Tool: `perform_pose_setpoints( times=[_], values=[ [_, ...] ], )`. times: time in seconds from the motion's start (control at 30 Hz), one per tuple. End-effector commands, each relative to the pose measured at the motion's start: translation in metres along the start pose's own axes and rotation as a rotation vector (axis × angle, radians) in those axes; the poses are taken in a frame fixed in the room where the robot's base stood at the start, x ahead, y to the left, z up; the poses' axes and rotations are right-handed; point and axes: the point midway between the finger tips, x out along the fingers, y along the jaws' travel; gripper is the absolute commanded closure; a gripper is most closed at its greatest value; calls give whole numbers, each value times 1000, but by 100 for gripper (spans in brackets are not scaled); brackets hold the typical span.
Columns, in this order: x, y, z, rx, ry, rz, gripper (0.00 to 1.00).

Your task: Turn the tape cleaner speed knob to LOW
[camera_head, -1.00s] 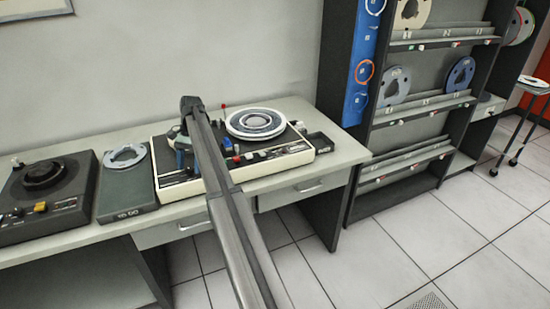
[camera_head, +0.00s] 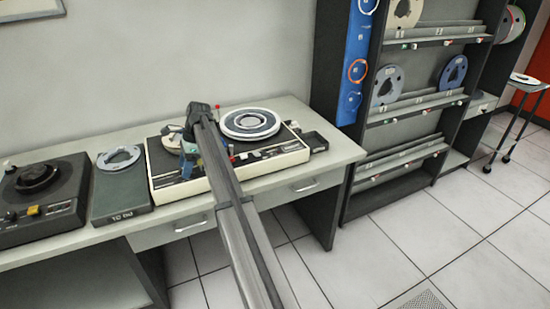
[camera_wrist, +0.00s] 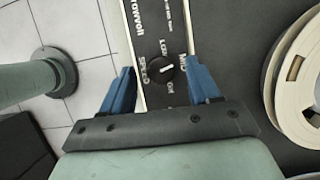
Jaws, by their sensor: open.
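The speed knob (camera_wrist: 160,69) is a small black dial with a white pointer mark on a dark control strip with a cream edge. In the wrist view the mark points right, toward the MID label (camera_wrist: 183,66). The LOW label (camera_wrist: 163,47) is above the knob, and SPEED is printed to its left. My gripper (camera_wrist: 160,66) is open, with one blue finger on each side of the knob and gaps visible; I cannot tell its height above the panel. In the head view the tape cleaner (camera_head: 270,155) sits on the desk, and my arm hides its left part and the knob.
A cream reel (camera_wrist: 303,85) lies right of the strip in the wrist view. A grey box (camera_head: 122,200) and another dark machine (camera_head: 45,190) stand on the desk (camera_head: 320,175) to the left. A reel shelf (camera_head: 405,150) stands to the right.

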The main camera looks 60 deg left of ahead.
Motion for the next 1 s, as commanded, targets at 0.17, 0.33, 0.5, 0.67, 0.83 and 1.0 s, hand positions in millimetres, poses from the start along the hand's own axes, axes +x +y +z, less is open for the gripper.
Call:
perform_pose_setpoints(
  times=[0.17,0.33,0.5,0.67,0.83,1.0],
  values=[
    [-34,-2,0,-7,0,0,39],
    [-61,-2,0,-8,1,1,39],
    [-88,-2,0,-9,1,2,39],
    [-114,-2,0,-9,1,1,39],
    [-142,-2,0,-9,1,1,39],
    [-136,8,-30,-6,6,-7,39]
  ],
)
